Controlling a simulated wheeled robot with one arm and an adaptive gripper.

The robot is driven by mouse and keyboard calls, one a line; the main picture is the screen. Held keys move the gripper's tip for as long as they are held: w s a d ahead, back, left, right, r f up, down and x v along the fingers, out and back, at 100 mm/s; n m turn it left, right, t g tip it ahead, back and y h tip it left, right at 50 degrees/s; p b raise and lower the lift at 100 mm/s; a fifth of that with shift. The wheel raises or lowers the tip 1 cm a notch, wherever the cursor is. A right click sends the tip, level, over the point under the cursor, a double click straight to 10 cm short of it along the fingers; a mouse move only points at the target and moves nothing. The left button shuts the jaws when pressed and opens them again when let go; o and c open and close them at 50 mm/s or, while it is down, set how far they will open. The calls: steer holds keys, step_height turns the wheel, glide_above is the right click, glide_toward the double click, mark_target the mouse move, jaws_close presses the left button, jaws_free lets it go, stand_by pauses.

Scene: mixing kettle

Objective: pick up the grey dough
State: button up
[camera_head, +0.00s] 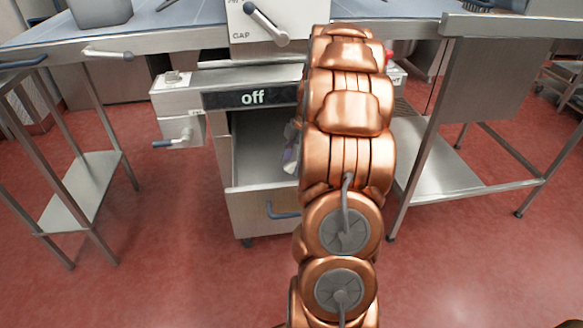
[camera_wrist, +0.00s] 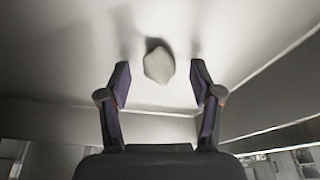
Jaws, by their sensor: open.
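The grey dough (camera_wrist: 158,65) is a small pale rounded lump. In the wrist view it lies on the light floor of the open drawer (camera_head: 258,208), close to a wall. My gripper (camera_wrist: 160,83) is open, with its two dark fingers on either side of the dough's line and their tips just short of it. Nothing is between the fingers. In the head view my copper arm hides most of the drawer's right side, and the dough is not visible there. Part of my gripper (camera_head: 290,155) shows inside the drawer beside the arm.
Steel tables stand left (camera_head: 85,190) and right (camera_head: 460,170). The red floor in front is clear.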

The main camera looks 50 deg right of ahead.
steer(key=c, duration=1)
